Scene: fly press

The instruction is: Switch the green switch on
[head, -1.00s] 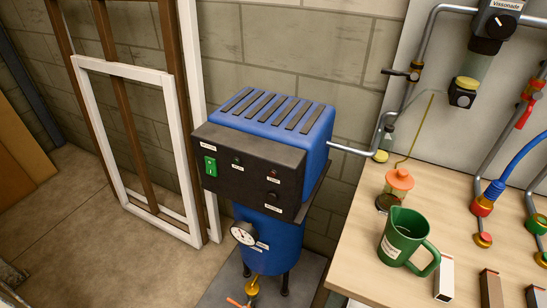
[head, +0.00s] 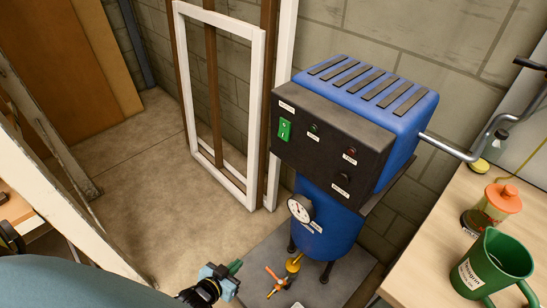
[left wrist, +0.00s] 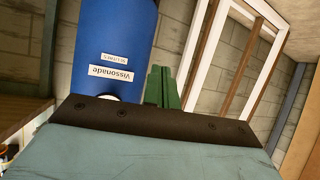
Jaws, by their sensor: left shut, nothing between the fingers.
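The green switch (head: 285,130) is a small upright rocker on the left part of the black front panel (head: 326,137). The panel belongs to a blue compressor unit (head: 380,85). I cannot tell from the picture which way the rocker is pressed. My left gripper (head: 235,267) is low in the head view, below and left of the panel and clear of the switch. Its green fingers show together in the left wrist view (left wrist: 162,88), shut and empty, beside the blue tank (left wrist: 115,45). The switch is not visible in the wrist view. My right gripper is not in view.
A gauge (head: 300,208) and an orange-handled valve (head: 277,279) sit at the blue tank, near my left gripper. White frames (head: 262,110) lean on the wall behind. A wooden bench (head: 425,245) with a green jug (head: 492,266) stands right. The floor left is mostly clear.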

